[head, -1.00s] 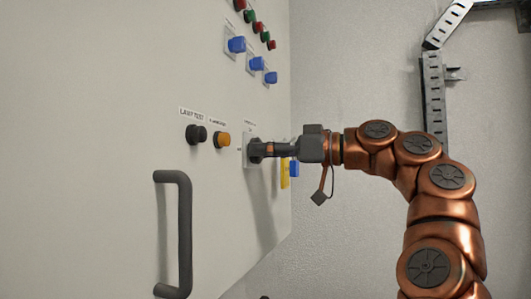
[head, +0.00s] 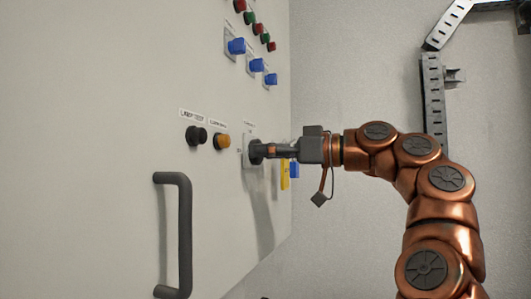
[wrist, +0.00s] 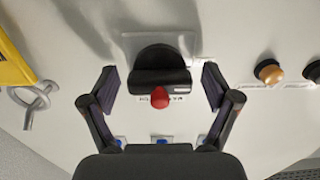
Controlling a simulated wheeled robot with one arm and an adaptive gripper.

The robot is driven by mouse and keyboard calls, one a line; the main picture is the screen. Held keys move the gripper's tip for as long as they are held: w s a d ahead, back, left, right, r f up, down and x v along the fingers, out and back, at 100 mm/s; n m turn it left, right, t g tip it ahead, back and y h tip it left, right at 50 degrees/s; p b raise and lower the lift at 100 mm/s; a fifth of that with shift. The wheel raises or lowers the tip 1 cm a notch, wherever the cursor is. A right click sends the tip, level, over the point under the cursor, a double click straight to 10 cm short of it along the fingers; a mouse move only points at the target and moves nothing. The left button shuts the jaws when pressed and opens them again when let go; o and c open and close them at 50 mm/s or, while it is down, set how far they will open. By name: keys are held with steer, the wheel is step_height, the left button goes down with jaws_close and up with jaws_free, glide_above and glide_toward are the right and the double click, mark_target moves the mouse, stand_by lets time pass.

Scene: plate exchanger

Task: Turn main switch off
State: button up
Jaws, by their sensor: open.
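The main switch is a black rotary knob (wrist: 160,68) on a light square plate (wrist: 130,42) on the cabinet front. Its label is partly hidden; letters beginning "MA" show. A red tip (wrist: 160,97) shows at the knob's lower edge in the wrist view. My gripper (wrist: 160,88) is open, with one finger on each side of the knob and a visible gap on both sides. In the head view my gripper (head: 278,150) reaches left to the knob (head: 256,151), and its fingers partly cover the plate.
A black lamp-test button (head: 196,136) and an orange button (head: 222,141) are left of the switch. A yellow piece (wrist: 14,66) with a metal hook is close beside it. Blue switches (head: 236,46) are above. A dark door handle (head: 184,235) stands out lower left.

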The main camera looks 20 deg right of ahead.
steer(key=shift+d, duration=0.1)
steer(key=v, duration=1.1)
steer(key=shift+s+d, duration=0.25)
stand_by(0.5)
